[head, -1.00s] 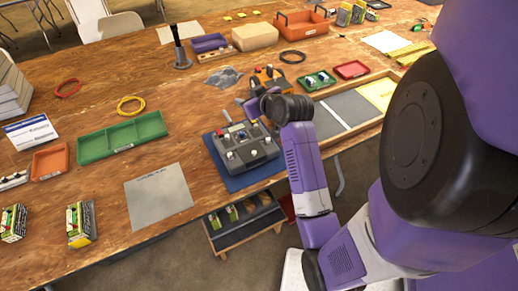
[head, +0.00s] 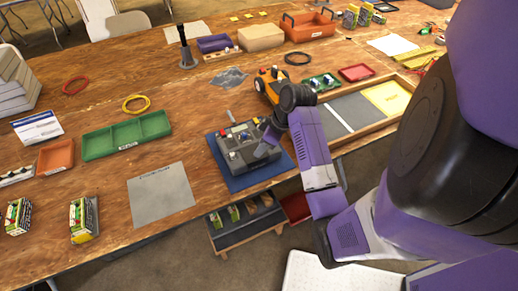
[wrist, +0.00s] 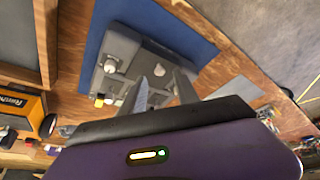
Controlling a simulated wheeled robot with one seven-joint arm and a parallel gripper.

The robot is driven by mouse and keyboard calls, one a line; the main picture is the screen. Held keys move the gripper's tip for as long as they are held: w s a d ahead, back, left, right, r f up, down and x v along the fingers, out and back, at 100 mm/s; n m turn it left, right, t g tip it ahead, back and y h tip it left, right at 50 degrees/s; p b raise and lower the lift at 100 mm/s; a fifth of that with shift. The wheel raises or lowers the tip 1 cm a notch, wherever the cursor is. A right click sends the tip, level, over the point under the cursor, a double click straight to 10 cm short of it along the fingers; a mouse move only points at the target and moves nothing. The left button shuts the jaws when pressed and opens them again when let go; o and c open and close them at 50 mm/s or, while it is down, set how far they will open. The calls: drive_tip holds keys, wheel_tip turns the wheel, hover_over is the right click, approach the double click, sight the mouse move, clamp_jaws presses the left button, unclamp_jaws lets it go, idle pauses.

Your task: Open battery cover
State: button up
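A grey charger box (head: 234,160) with white and coloured knobs on top sits on a blue mat (head: 248,180). My gripper (head: 266,148) is low over the right side of the box in the head view. In the wrist view, the two fingers (wrist: 162,92) are apart with nothing seen held between them, and the grey box (wrist: 125,45) lies beyond them. I cannot tell whether the fingertips touch the box. I cannot clearly make out a battery cover; my fingers and wrist hide part of the box.
An orange and black device (head: 268,84) stands behind the box. A green tray (head: 126,136) and a grey sheet (head: 160,193) lie to the left. A wooden-framed tray (head: 372,118) is on the right, near my arm. Bare table lies left of the blue mat.

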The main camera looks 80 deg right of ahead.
drive_tip(key=shift+x, duration=1.4)
clamp_jaws()
idle(0.4)
